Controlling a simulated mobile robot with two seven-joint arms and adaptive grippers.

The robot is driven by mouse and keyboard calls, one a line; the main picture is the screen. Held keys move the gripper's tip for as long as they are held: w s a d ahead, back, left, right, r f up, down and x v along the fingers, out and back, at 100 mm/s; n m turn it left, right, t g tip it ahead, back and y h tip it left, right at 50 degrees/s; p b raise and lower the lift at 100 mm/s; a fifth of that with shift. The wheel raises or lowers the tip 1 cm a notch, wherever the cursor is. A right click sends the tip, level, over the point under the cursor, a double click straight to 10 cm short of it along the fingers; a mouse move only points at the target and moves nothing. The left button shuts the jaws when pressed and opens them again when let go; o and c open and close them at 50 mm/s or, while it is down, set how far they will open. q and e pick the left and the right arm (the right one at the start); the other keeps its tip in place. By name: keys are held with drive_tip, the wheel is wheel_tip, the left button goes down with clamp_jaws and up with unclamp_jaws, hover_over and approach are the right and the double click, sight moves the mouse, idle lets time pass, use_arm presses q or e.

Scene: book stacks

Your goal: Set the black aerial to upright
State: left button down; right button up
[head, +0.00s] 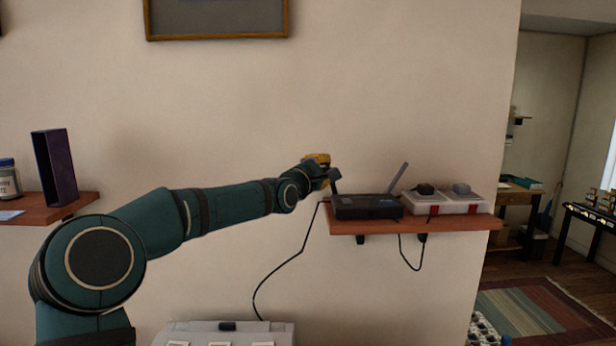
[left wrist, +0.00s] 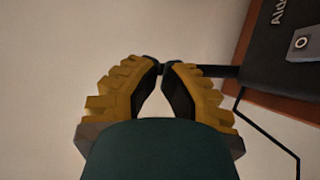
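My right gripper is not in view.
A grey aerial (head: 398,177) leans right on the router. Clear boxes (head: 443,203) with dark items stand right of it on the red-brown shelf (head: 470,223). Cables hang below. A left shelf (head: 70,208) holds a purple upright block (head: 55,167) and a jar.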

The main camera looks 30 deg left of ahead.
use_arm(q)
drive_tip(key=shift+w+d+r+m, duration=0.15)
drive_tip(key=shift+w+d+m, duration=0.25)
drive_tip(key=shift+d, duration=0.2)
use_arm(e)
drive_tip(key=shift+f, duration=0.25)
use_arm(q)
drive_tip(key=shift+d, duration=0.1)
drive_tip(key=shift+b, duration=0.3)
